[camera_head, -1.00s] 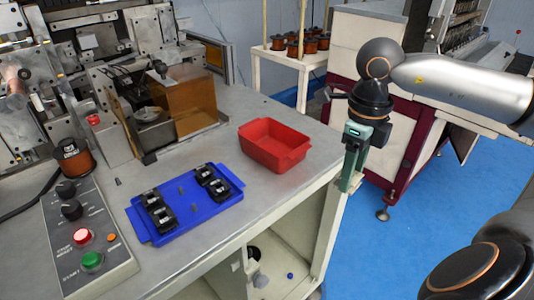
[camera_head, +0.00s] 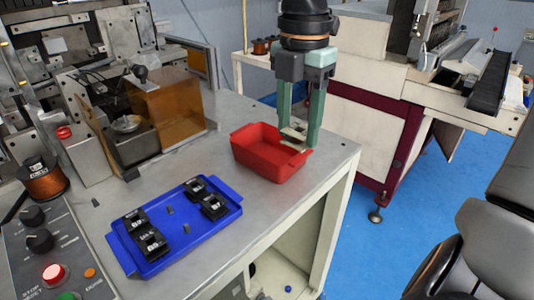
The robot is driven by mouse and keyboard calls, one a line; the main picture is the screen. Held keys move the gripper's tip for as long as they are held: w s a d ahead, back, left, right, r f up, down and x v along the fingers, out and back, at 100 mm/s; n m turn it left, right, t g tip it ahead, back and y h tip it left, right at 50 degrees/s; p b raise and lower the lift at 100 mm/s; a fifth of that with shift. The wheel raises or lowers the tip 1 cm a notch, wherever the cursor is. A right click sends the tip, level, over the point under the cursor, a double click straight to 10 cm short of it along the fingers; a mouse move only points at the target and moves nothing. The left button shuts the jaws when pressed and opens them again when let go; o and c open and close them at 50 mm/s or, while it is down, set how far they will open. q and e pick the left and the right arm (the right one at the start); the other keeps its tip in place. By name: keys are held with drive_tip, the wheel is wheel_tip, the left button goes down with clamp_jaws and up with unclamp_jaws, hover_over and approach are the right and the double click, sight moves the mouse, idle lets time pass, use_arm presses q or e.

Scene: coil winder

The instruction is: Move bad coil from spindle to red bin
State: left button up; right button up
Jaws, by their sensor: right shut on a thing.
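The red bin (camera_head: 269,151) is a shallow open tray near the right edge of the grey bench. My right gripper (camera_head: 296,138) points down over the bin's right rear side, its green fingertips at about rim height. It is shut on a small coil that is mostly hidden; only pale parts show between the fingertips, so its details cannot be told. The bin's floor seems empty where it shows. I cannot make out the winder's spindle clearly. My left gripper is not in view.
A blue tray (camera_head: 188,241) in front of the bin holds several black coils (camera_head: 151,243). A control panel (camera_head: 58,249) and a copper wire spool (camera_head: 42,178) are at left. An amber guard box (camera_head: 176,108) stands behind.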

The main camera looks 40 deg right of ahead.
drive_tip(key=w+d+f, duration=0.1)
drive_tip(key=w+f, duration=0.1)
drive_tip(key=w, duration=0.1)
drive_tip(key=w+d+f, duration=0.1)
drive_tip(key=w+f, duration=0.2)
drive_tip(key=w, duration=0.1)
drive_tip(key=w+d+f+p, duration=0.1)
drive_tip(key=w+d+f, duration=0.1)
drive_tip(key=w+f, duration=0.1)
drive_tip(key=shift+w, duration=0.35)
drive_tip(key=shift+w+d+f, duration=0.2)
drive_tip(key=shift+w+f, duration=0.25)
drive_tip(key=shift+f, duration=1.75)
drive_tip(key=shift+f+b, duration=0.25)
drive_tip(key=shift+b, duration=0.05)
drive_tip(key=o, duration=1.3)
drive_tip(key=shift+r, duration=0.15)
wheel_tip(320, 180, up, 12)
drive_tip(key=shift+r+p, duration=0.15)
drive_tip(key=shift+p, duration=0.6)
